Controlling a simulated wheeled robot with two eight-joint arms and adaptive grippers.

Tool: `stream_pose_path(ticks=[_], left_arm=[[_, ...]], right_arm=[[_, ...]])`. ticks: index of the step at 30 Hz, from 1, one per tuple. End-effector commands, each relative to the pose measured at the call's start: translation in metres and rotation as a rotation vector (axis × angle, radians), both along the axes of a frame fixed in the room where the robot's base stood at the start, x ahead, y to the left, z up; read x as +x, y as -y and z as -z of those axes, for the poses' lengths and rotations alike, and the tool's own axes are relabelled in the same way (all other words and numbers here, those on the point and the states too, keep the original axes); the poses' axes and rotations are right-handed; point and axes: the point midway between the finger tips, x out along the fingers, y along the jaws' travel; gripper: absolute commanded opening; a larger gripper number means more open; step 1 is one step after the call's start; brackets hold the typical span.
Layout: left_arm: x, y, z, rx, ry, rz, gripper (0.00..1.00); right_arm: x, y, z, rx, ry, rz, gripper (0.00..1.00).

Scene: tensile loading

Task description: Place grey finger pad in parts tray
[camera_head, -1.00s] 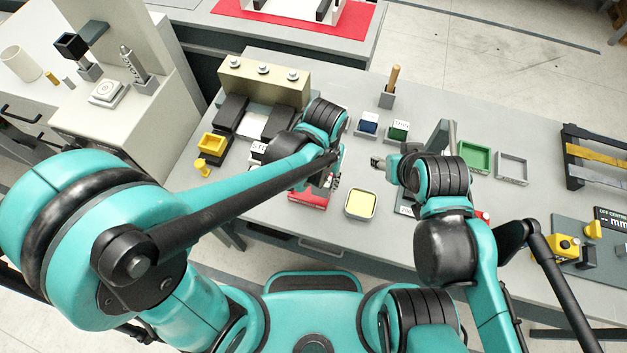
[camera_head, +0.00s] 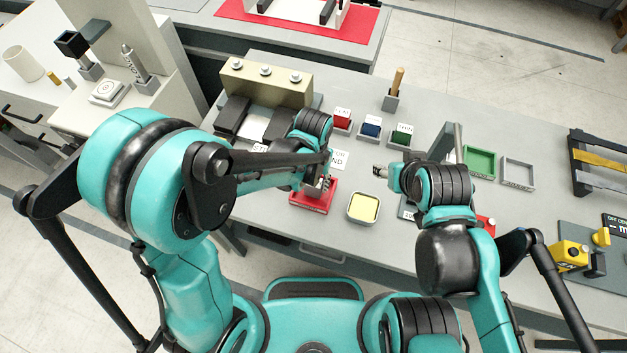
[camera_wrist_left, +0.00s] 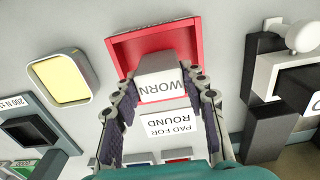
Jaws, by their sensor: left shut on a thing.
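The grey finger pad (camera_wrist_left: 160,63) is a small grey block with a white "WORN" label, seen between my left gripper's (camera_wrist_left: 162,99) fingers in the left wrist view. My left gripper is shut on it, at the red parts tray (camera_wrist_left: 122,50). In the head view, my left gripper (camera_head: 325,179) is over the red tray (camera_head: 303,203), and the arm hides part of it. I cannot tell whether the pad touches the tray floor. My right gripper (camera_head: 381,171) points left above the table, with nothing visible in it; its finger opening is too small to judge.
A yellow-topped square dish (camera_head: 363,208) stands right of the red tray. Behind are labelled red (camera_head: 342,121), blue (camera_head: 371,130) and green (camera_head: 400,137) blocks. A "PAD FOR ROUND" card (camera_wrist_left: 172,125) lies beside the tray. Green (camera_head: 479,161) and grey trays (camera_head: 517,172) stand farther right.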

Motion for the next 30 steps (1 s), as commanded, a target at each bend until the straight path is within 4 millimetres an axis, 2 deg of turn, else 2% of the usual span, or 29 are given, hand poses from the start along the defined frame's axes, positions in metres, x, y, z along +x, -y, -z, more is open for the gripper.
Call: stream_pose_path(ticks=[1, 2, 4, 13, 17, 30], left_arm=[[0.000, 0.000, 0.003, 0.000, 0.000, 0.000, 0.09], [0.000, 0.000, 0.003, 0.000, 0.000, 0.000, 0.45], [0.000, 0.000, 0.002, 0.000, 0.000, 0.000, 0.63], [0.000, 0.000, 0.001, 0.000, 0.000, 0.000, 0.63], [0.000, 0.000, -0.007, 0.000, 0.000, 0.000, 0.63], [0.000, 0.000, -0.098, 0.000, 0.000, 0.000, 0.63]], right_arm=[[0.000, 0.000, 0.003, 0.000, 0.000, 0.000, 0.50], [0.000, 0.000, 0.004, 0.000, 0.000, 0.000, 0.50], [0.000, 0.000, 0.002, 0.000, 0.000, 0.000, 0.50], [0.000, 0.000, 0.002, 0.000, 0.000, 0.000, 0.50], [0.000, 0.000, -0.004, 0.000, 0.000, 0.000, 0.50], [0.000, 0.000, -0.027, 0.000, 0.000, 0.000, 0.50]])
